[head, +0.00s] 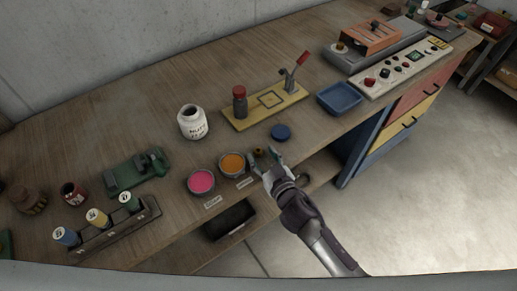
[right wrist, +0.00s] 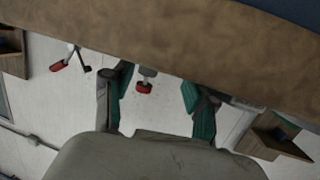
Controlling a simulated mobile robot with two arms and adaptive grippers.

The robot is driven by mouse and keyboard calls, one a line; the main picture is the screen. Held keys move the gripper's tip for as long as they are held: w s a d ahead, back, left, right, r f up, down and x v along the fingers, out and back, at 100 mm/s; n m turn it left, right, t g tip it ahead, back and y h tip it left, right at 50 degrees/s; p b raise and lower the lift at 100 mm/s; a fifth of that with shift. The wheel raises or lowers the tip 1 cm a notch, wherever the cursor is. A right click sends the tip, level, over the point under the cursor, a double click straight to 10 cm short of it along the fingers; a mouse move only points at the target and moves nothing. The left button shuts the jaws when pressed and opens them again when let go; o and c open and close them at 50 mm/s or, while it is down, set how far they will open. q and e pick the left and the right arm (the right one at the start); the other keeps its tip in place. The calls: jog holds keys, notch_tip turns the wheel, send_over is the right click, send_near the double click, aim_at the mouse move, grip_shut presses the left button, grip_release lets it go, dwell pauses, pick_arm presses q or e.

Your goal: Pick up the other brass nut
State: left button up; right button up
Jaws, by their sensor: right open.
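A small brass-coloured piece, likely the brass nut (head: 259,151), lies on the wooden bench to the right of the orange pot. My right gripper (head: 264,153) is open, with its fingertips close around or just in front of that piece; I cannot tell whether they touch it. In the right wrist view the two fingers of the gripper (right wrist: 157,95) are spread apart with nothing held between them. The nut cannot be made out in the right wrist view. My left gripper is not in view.
The orange pot (head: 232,164) and pink pot (head: 202,181) stand left of my right gripper. The bench's front edge runs below my gripper.

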jog(key=shift+x, duration=1.05)
jog(key=shift+s, duration=0.1)
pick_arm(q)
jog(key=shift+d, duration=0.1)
pick_arm(e)
jog(key=shift+c, duration=0.2)
jog(key=c, duration=0.3)
grip_shut()
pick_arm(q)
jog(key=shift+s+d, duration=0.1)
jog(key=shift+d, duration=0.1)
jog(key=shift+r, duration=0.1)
pick_arm(e)
jog(key=shift+r, duration=0.1)
